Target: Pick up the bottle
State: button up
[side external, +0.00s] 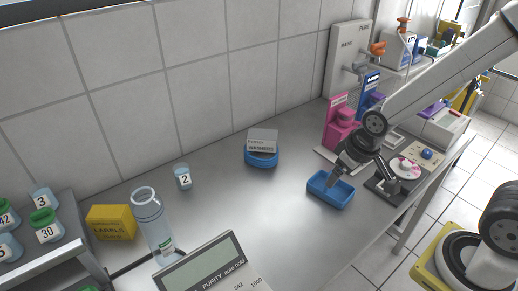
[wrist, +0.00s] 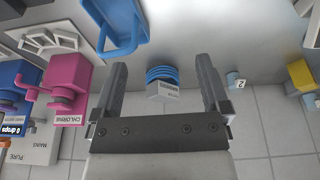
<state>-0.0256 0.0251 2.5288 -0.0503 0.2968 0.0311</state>
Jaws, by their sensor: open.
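A small bottle with a pale blue body and white label "2" (side external: 183,178) stands on the steel bench near the tiled wall. It also shows in the wrist view (wrist: 236,80), right of my right finger. My gripper (side external: 361,180) is open above the bench by the blue tray, well to the right of the bottle in the side view. In the wrist view my gripper's two fingers (wrist: 160,68) are apart with nothing held between them. More bottles, labelled "3" (side external: 44,198) and "30" (side external: 46,226) among others, stand on a rack at the left.
A blue tray (side external: 346,195) lies near my gripper. A clear cylinder (side external: 153,220), yellow labels box (side external: 111,222) and purity meter (side external: 212,268) stand left. Mid-bench is clear.

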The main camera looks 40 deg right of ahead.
jog(key=w+a+r+n+t+y, duration=0.1)
jog(key=w+a+r+n+t, duration=0.15)
jog(key=w+a, duration=0.4)
jog(key=n+y, duration=1)
jog(key=y, duration=0.1)
send_near(133, 196)
jog(key=w+a+f, duration=0.2)
jog(key=shift+w+f+m+t, duration=0.2)
jog(key=shift+w+m+t, duration=0.05)
jog(key=shift+w, duration=0.05)
jog(key=shift+x, duration=1.2)
jog(key=shift+f, duration=0.1)
jog(key=shift+x, duration=2.55)
jog(key=shift+f, duration=0.1)
